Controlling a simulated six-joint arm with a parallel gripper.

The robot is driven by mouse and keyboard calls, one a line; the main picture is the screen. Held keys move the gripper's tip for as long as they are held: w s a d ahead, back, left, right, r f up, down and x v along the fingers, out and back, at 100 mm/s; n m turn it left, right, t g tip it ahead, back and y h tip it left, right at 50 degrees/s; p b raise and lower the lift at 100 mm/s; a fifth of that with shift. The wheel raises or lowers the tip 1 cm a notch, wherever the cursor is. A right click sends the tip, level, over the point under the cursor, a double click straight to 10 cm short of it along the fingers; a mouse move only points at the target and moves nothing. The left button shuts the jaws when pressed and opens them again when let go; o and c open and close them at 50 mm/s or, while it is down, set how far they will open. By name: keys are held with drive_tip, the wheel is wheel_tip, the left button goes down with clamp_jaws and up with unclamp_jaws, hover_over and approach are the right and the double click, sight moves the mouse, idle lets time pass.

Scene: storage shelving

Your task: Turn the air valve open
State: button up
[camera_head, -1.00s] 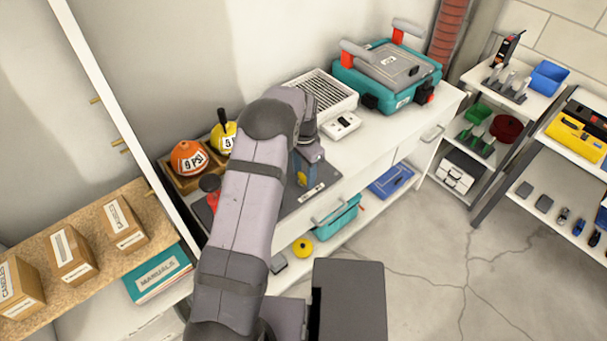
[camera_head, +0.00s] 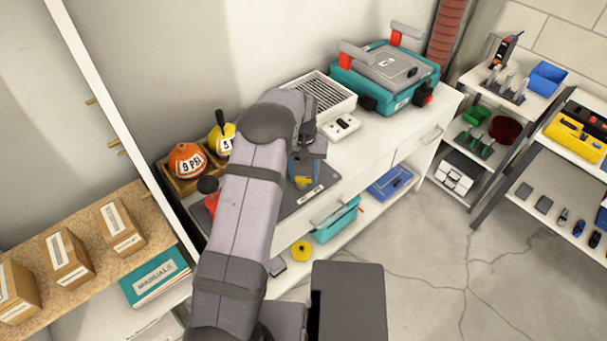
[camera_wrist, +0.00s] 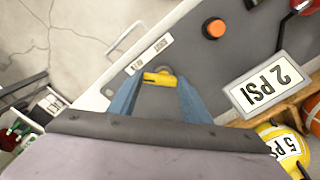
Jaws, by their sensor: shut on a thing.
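The air valve's yellow handle (camera_wrist: 158,79) sits on the dark grey panel (camera_wrist: 225,75) in the wrist view, near a small white label. My gripper (camera_wrist: 162,82) has one blue finger on each side of the handle and is shut on it. In the head view my gripper (camera_head: 303,172) is low over the panel's right part, with the yellow handle (camera_head: 303,181) just showing at its fingers. My arm hides much of the panel there. The valve's base is mostly hidden.
An orange button (camera_wrist: 214,28) and a "2 PSI" sign (camera_wrist: 264,84) are on the panel side. A white vented box (camera_head: 322,95) and a teal case (camera_head: 385,80) stand farther along the bench.

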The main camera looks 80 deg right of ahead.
sight(304, 178)
drive_tip(key=shift+d+r+n, duration=0.1)
drive_tip(key=shift+n, duration=0.3)
drive_tip(key=o, duration=1.1)
drive_tip(key=shift+r+b, duration=0.85)
drive_tip(key=shift+r, duration=2.8)
